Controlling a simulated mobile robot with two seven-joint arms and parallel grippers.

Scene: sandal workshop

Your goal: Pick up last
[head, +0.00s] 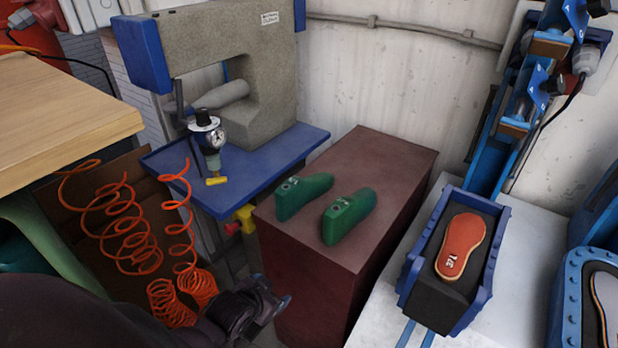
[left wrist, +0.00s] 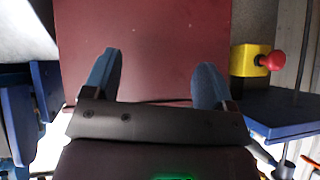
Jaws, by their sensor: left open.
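Two green shoe lasts lie side by side on top of a dark red box: the left last (head: 304,194) and the right last (head: 349,214). My left gripper (head: 277,300) is low in the head view, beside the front left of the box and below the lasts, apart from them. In the left wrist view my left gripper (left wrist: 158,76) has its two blue fingers spread with nothing between them. The dark red box (left wrist: 155,40) fills the view beyond the fingers, and no last shows there. My right gripper is not in view.
The dark red box (head: 390,160) has bare top around the lasts. A grey press (head: 200,45) on a blue table (head: 300,145) stands behind left. Orange coiled hoses (head: 125,235) hang at left. A blue-sided holder (head: 488,240) with an orange sole (head: 461,245) stands right.

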